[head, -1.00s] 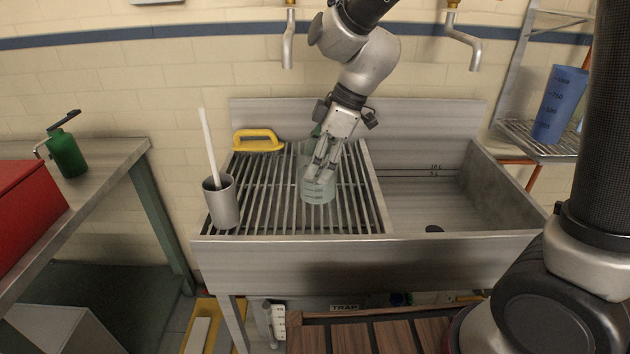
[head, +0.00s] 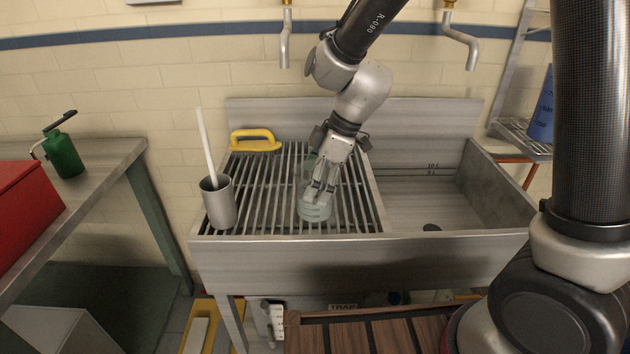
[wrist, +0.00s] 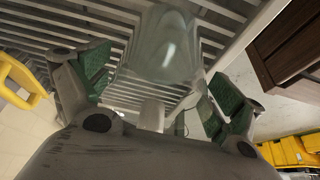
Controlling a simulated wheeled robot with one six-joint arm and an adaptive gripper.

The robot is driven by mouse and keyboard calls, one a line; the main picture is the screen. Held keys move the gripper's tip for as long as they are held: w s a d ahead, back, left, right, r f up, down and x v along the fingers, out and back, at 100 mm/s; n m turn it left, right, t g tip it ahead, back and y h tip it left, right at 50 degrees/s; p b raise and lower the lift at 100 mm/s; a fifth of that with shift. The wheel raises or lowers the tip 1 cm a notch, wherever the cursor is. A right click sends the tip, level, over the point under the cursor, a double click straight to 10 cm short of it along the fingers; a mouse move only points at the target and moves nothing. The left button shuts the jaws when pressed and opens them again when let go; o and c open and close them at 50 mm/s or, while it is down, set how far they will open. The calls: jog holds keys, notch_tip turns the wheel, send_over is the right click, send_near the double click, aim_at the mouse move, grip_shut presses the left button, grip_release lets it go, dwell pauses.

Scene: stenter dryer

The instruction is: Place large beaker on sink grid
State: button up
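The large beaker (head: 314,213) is clear, slightly green glass, at the front middle of the slatted sink grid (head: 265,205). My gripper (head: 322,195) reaches down from above with its fingers around the beaker, hiding part of it.
A metal cup (head: 219,204) with a white-handled brush stands at the grid's front left. A yellow-handled tool (head: 255,140) lies at its back left. The open basin (head: 430,200) is to the right. Two taps hang above. A blue jug (head: 542,110) stands on the right shelf.

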jog(key=v, duration=1.1)
jog(key=shift+w+r, duration=0.1)
jog(key=shift+r, duration=0.1)
jog(key=s+d+r+m+t+h, duration=0.1)
jog(key=s+d+r+m, duration=0.15)
jog(key=d, duration=0.35)
jog(key=s+d+r+m+t, duration=0.1)
jog(key=s+d+r+m, duration=0.15)
jog(key=d, duration=0.25)
jog(key=s+d+r+m+h, duration=0.1)
jog(key=s+d+m, duration=0.1)
jog(key=d+m, duration=0.3)
jog(key=s+d+m+t+h, duration=0.2)
jog(key=s+d+m, duration=0.5)
jog(key=d, duration=0.5)
jog(key=s, duration=0.2)
jog(key=shift+s+d+m+h, duration=0.3)
jog(key=shift+d, duration=0.05)
